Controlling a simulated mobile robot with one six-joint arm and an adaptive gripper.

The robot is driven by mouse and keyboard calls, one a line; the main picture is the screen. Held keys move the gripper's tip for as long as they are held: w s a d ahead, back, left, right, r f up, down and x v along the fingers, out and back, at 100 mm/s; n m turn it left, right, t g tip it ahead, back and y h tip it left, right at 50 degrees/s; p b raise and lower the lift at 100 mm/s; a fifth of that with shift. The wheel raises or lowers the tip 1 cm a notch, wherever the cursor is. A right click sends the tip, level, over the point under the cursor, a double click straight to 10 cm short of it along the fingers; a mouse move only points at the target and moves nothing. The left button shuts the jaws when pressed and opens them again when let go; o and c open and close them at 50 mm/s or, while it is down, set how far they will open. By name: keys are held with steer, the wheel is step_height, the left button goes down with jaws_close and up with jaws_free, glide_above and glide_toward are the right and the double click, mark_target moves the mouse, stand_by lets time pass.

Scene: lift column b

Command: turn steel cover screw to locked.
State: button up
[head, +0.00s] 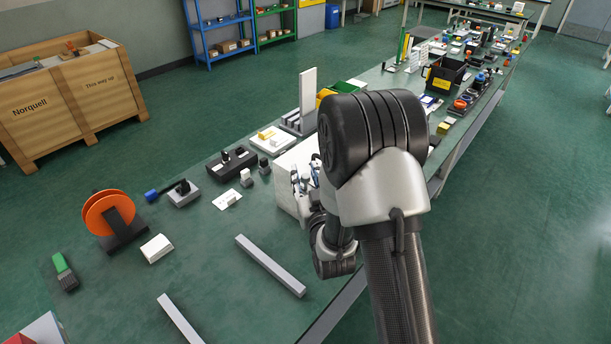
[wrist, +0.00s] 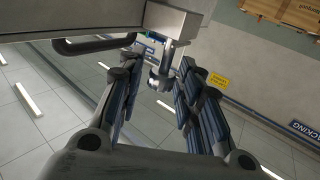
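My gripper (wrist: 158,72) points away from the wrist camera, with its two blue-padded fingers spread apart. A small bright steel piece (wrist: 165,58), which looks like the cover screw, shows between the fingertips just below the corner of a pale grey box. I see gaps beside it, and contact with the pads cannot be made out. In the head view my gripper (head: 304,184) is at the right side of the white box (head: 287,190) on the bench. My arm hides much of that box, and the screw cannot be made out there. Its turn position is not readable.
A dark bar handle (wrist: 95,42) runs close to the left finger in the wrist view. The green bench (head: 215,260) carries an orange reel (head: 108,213), a grey bar (head: 270,265) and a black switch block (head: 231,162). Open floor lies right of the bench.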

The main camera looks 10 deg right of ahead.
jaws_close()
